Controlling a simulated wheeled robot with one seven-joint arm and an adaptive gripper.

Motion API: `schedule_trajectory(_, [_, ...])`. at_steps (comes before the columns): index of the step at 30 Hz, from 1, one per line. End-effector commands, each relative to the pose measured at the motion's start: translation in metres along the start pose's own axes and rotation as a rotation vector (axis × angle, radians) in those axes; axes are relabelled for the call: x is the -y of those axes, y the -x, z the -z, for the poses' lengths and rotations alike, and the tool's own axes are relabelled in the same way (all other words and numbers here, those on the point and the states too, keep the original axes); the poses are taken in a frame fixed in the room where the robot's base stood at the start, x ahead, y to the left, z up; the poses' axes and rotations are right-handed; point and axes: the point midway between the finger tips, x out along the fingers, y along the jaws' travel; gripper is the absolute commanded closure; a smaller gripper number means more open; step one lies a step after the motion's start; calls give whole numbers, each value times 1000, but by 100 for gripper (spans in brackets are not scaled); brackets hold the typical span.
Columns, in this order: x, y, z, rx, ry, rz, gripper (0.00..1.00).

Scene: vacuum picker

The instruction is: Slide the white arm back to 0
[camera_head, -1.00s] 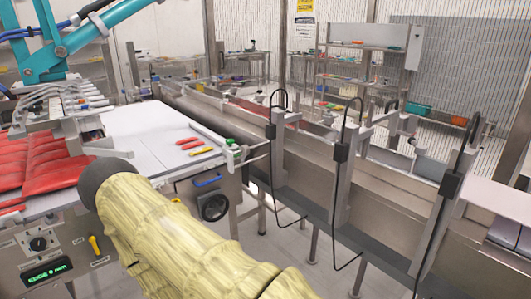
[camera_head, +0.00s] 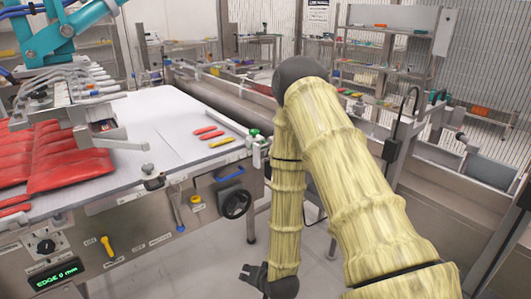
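A pale grey-white arm (camera_head: 122,144) reaches right from the suction-cup head over the worktable (camera_head: 170,108). I cannot tell for sure that it is the task's white arm. A green display (camera_head: 54,274) on the front panel reads "EDGE 0 mm". My gripper (camera_head: 245,274) hangs low in front of the machine, well below the tabletop and right of the display. It is dark and small, touching none of these. Whether its fingers are open or shut is unclear.
Red bags (camera_head: 65,170) lie on the table's left. Two red tools and a yellow one (camera_head: 221,142) lie near its right end. A black handwheel (camera_head: 236,203), a blue handle (camera_head: 229,174) and a yellow lever (camera_head: 107,246) stick out in front. A conveyor (camera_head: 245,105) runs behind.

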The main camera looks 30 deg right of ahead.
Motion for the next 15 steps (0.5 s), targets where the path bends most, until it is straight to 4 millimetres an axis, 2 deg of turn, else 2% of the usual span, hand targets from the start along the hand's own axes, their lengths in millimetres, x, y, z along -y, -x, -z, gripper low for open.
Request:
schedule_trajectory(1, [14, -4, 36, -80, -88, 57, 66])
schedule_trajectory(3, [33, -2, 83, -179, -211, 143, 66])
schedule_trajectory(5, [48, 3, 123, -260, -314, 222, 66])
schedule_trajectory(6, [56, 8, 150, -309, -383, 278, 66])
schedule_trajectory(9, [73, 26, 210, -421, -542, 419, 66])
schedule_trajectory(12, [83, 48, 260, -507, -676, 550, 66])
schedule_trajectory(15, [88, 66, 296, -565, -774, 657, 66])
